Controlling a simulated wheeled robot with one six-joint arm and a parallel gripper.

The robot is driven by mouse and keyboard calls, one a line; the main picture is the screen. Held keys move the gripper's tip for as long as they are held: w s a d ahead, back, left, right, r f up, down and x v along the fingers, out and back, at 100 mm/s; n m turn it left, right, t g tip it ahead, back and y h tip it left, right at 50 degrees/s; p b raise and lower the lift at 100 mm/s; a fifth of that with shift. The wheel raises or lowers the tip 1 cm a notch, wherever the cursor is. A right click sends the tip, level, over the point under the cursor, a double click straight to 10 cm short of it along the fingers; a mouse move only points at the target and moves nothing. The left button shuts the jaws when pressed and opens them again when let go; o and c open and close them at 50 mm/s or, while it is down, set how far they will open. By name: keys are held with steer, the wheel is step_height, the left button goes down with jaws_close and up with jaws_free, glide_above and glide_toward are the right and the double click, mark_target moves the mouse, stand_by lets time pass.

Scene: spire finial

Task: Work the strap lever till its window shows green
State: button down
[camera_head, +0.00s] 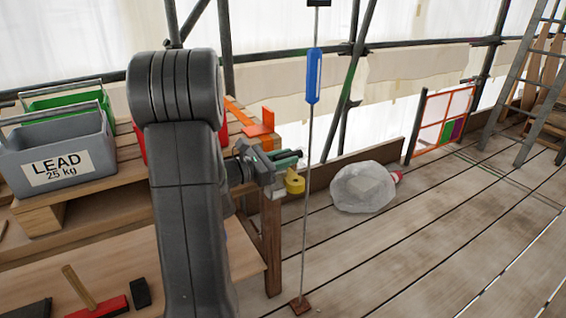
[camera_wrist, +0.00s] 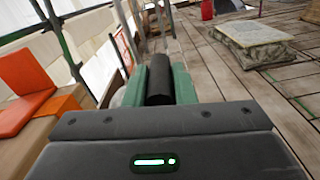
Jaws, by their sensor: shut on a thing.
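My gripper (camera_head: 288,160) is at the right end of the wooden bench in the head view. In the wrist view its green fingers (camera_wrist: 160,82) are shut on a black cylindrical grip (camera_wrist: 159,80). I cannot tell whether this grip is the strap lever's handle, as the rest of it is hidden. No strap and no indicator window can be made out in either view. A small yellow object (camera_head: 295,183) shows just below the fingers in the head view; I cannot tell if it touches them.
A grey crate marked LEAD (camera_head: 55,160) and a green crate (camera_head: 66,101) stand on the bench at left. Orange brackets (camera_head: 262,126) sit behind my gripper. A pale bag (camera_head: 362,188) lies on the planks.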

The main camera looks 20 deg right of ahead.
steer(key=shift+s+f+m+b, duration=0.55)
steer(key=shift+f+m+b, duration=0.25)
steer(key=shift+b, duration=0.45)
steer(key=shift+s, duration=0.1)
steer(key=shift+r, duration=0.1)
steer(key=c, duration=1.2)
jaws_free()
steer(key=s+a+p, duration=0.1)
steer(key=a, duration=1.2)
steer(key=shift+a, duration=0.4)
